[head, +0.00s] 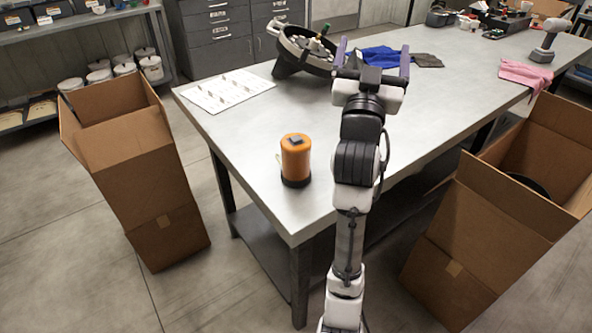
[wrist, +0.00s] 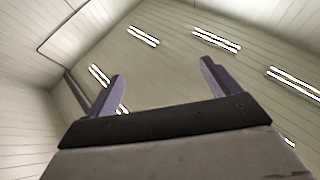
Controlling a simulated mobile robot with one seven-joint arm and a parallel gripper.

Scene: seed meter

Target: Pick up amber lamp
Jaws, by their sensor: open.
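The amber lamp (head: 295,157) is an orange cylinder with a dark base and a dark patch on top. It stands upright near the front left edge of the metal table (head: 237,131) in the head view. My gripper (head: 373,50) is raised over the table, to the right of the lamp and farther back, with its fingers pointing up. Its two purple fingers are apart with nothing between them. In the wrist view my gripper (wrist: 160,85) is open against the ceiling and its lights; the lamp is not in that view.
A round black device (head: 305,50) and a white sheet (head: 228,91) lie at the table's far left. Blue cloth (head: 381,56), pink cloth (head: 530,74) and a grey tool (head: 549,42) are farther right. Cardboard boxes stand on the floor left (head: 135,150) and right (head: 480,240). Table around the lamp is clear.

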